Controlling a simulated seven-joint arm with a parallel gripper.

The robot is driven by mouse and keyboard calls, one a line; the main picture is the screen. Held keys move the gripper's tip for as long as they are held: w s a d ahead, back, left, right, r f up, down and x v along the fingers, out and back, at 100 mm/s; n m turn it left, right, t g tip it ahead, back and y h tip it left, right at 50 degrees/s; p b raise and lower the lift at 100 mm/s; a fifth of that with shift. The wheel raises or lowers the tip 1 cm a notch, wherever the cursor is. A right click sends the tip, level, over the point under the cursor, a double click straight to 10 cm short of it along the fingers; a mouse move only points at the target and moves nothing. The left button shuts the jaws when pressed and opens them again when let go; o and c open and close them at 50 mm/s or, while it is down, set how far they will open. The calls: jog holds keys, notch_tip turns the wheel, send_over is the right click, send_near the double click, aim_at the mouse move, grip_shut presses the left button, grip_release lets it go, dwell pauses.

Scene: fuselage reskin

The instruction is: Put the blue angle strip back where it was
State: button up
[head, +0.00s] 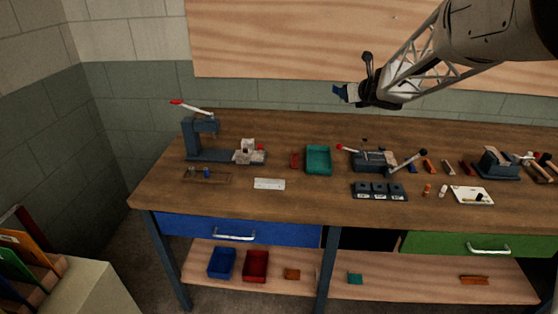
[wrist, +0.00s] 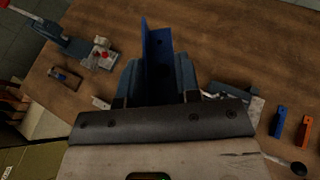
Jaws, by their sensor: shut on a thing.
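My gripper (head: 352,93) is raised high above the back of the bench, in front of the wall board. It is shut on the blue angle strip (head: 340,92), a dark blue L-shaped piece. In the wrist view the strip (wrist: 157,45) stands out beyond the fingers (wrist: 158,82), which lie on either side of it. Its lower end is hidden between them. Another blue piece (wrist: 279,121) lies on the bench beside an orange piece (wrist: 303,131). Both also show in the head view, the blue (head: 413,167) left of the orange (head: 430,167).
On the wooden bench (head: 300,209) stand a press with a red-tipped lever (head: 198,140), a teal tray (head: 319,160), a clamp fixture (head: 374,161), a black three-part block (head: 379,191) and a grey-blue device (head: 495,163).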

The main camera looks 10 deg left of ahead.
jog(key=s+a+f+n+g+y, duration=0.3)
jog(key=a+f, duration=0.5)
jog(key=f, duration=0.3)
jog(key=s+a+f+n+g+y, duration=0.3)
jog(key=s+a+f+n, duration=0.1)
jog(key=a+f, duration=0.5)
jog(key=shift+s+a+f+n+g, duration=0.15)
jog(key=shift+s+f+n+g, duration=0.25)
jog(key=shift+f, duration=0.5)
jog(key=shift+w+a+f, duration=0.25)
jog(key=shift+w+a, duration=0.45)
jog(key=shift+w, duration=1.7)
jog(key=shift+w+a+f, duration=0.2)
jog(key=shift+w+a, duration=0.45)
jog(key=shift+w, duration=1.8)
jog(key=shift+w+a+f, duration=0.25)
jog(key=shift+w+a, duration=0.45)
jog(key=shift+w, duration=1.7)
jog(key=shift+w, duration=0.1)
jog(key=shift+w+a, duration=0.1)
jog(key=shift+w, duration=0.1)
jog(key=shift+w+f, duration=0.1)
jog(key=shift+f, duration=1.7)
jog(key=shift+f, duration=0.65)
